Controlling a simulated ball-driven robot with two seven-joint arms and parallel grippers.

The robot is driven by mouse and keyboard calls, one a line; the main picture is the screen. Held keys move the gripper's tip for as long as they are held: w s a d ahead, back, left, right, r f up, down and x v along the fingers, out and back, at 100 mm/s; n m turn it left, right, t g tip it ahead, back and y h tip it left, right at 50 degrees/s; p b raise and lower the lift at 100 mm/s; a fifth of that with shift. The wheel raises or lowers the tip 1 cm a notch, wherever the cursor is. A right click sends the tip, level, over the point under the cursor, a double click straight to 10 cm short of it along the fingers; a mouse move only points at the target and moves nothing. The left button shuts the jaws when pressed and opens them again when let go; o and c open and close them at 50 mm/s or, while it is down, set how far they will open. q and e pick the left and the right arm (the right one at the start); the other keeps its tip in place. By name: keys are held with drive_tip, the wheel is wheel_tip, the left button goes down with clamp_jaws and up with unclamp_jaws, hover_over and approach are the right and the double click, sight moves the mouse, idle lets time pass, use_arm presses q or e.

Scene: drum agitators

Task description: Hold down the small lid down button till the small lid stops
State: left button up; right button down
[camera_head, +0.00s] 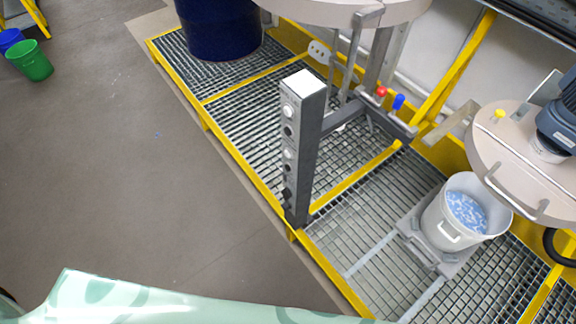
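A dark grey control post (303,150) stands upright at the middle of the view. Its narrow left face carries a column of small round white and black buttons (288,111); their labels are too small to read, so I cannot tell which is the small lid down button. The small lid (530,165), pale and round with a handle and a dark blue motor on top, is at the right. It is above and apart from a small white bucket (447,227) with blue-white contents. Neither of my grippers is in view.
Yellow-framed metal grating (385,265) runs under the post and bucket. A dark blue drum (218,28) stands at the top, near a larger pale lid (345,8). Green (30,60) and blue (10,38) buckets are at the far left. The grey floor (130,170) left of the grating is clear.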

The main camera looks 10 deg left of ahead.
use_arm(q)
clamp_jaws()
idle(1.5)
